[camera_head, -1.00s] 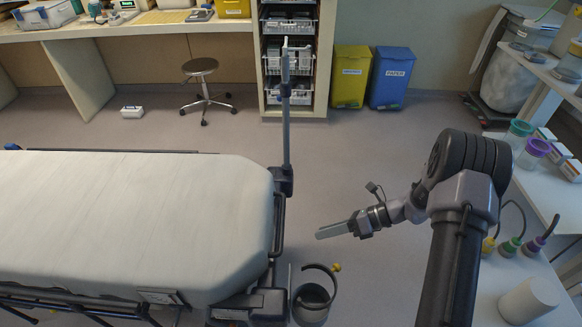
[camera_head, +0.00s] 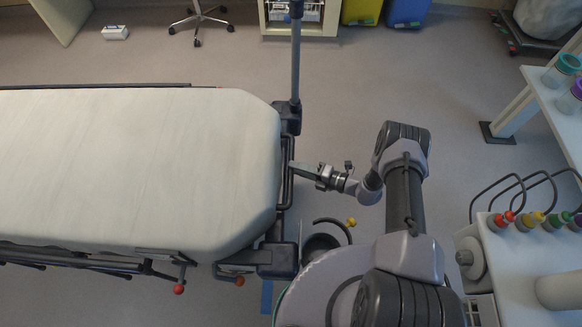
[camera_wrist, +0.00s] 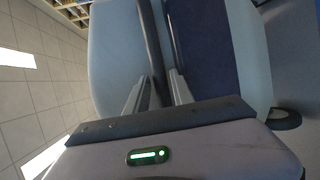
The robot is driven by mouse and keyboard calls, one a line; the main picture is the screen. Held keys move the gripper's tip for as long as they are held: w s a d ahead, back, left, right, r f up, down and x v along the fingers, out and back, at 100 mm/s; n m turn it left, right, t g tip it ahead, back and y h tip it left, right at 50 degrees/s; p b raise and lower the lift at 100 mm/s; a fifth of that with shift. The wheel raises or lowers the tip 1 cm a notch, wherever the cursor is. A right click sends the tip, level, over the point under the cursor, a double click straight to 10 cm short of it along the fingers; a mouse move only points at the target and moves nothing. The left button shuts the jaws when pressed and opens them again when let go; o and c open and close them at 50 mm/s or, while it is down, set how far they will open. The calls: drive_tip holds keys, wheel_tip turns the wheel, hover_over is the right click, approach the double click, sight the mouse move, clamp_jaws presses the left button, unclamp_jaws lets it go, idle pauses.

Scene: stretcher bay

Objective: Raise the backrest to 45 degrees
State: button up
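The stretcher's pale mattress (camera_head: 150,170) lies flat on the left in the head view, with the backrest level with the rest as far as I can see. A dark bar (camera_head: 287,172) runs across its right end. My gripper (camera_head: 300,170) is at this bar, its fingertips over or against it. In the wrist view the fingers (camera_wrist: 158,85) stand apart, with a dark bar (camera_wrist: 150,40) running between them. I cannot tell whether either finger touches it. Pale and dark blue surfaces (camera_wrist: 205,45) fill the view behind. A red knob (camera_head: 178,289) and an orange knob (camera_head: 240,281) show at the stretcher's lower edge.
A pole (camera_head: 296,60) rises at the stretcher's upper right corner. A cylindrical holder (camera_head: 318,244) stands below my gripper. A white counter (camera_head: 510,270) with coloured knobs is at the right. Open floor (camera_head: 340,105) lies above my arm.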

drive_tip(key=shift+x, duration=1.35)
clamp_jaws()
idle(0.4)
